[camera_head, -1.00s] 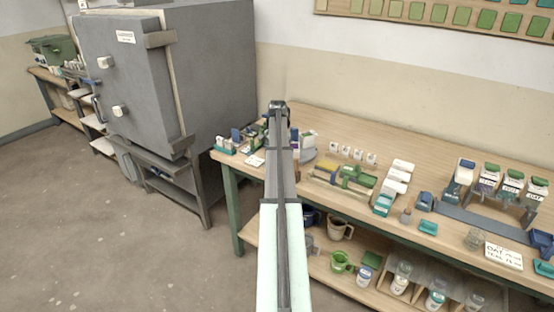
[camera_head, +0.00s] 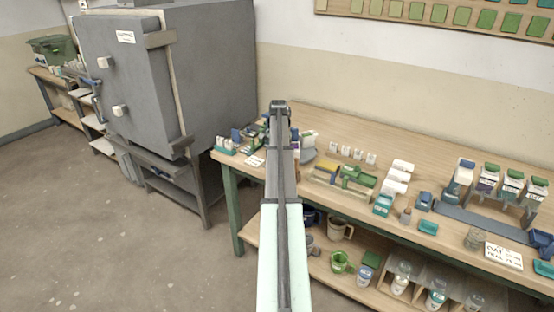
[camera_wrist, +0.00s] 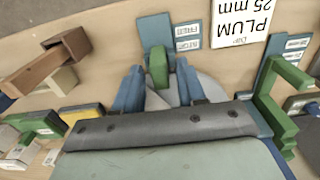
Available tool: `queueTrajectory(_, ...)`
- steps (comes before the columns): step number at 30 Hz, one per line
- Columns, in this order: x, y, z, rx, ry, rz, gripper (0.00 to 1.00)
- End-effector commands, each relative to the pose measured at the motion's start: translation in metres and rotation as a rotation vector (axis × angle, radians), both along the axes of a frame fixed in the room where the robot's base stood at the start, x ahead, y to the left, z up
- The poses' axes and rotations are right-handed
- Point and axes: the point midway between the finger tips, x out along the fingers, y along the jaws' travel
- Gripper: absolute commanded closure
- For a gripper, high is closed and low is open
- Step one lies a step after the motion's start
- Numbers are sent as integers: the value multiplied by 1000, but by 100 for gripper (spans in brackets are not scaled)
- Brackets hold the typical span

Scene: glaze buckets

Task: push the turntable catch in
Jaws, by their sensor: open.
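In the wrist view a green upright piece (camera_wrist: 158,68), which looks like the turntable catch, stands at the end of a blue block (camera_wrist: 154,32). A grey disc (camera_wrist: 212,88), apparently the turntable, lies beneath and beside it. My gripper (camera_wrist: 157,76) is open and empty. Its two blue fingers show on either side of the green piece, apart from each other; I cannot tell whether they touch it. In the head view the grey disc (camera_head: 307,155) shows just right of my arm, which hides the catch and my gripper.
A card reading "PLUM 25 mm" (camera_wrist: 246,20) lies beyond the fingers. A green bracket (camera_wrist: 272,100) stands close on the right, and brown blocks (camera_wrist: 62,50) on the left. The workbench (camera_head: 340,118) has clear room at the back.

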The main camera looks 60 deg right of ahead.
Motion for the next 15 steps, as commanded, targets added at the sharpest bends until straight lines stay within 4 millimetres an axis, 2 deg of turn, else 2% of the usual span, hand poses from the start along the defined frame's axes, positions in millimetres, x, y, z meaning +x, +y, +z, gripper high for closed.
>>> queueTrajectory(7,0,0,8,0,0,0,60)
queueTrajectory(15,0,0,33,-1,-1,0,60)
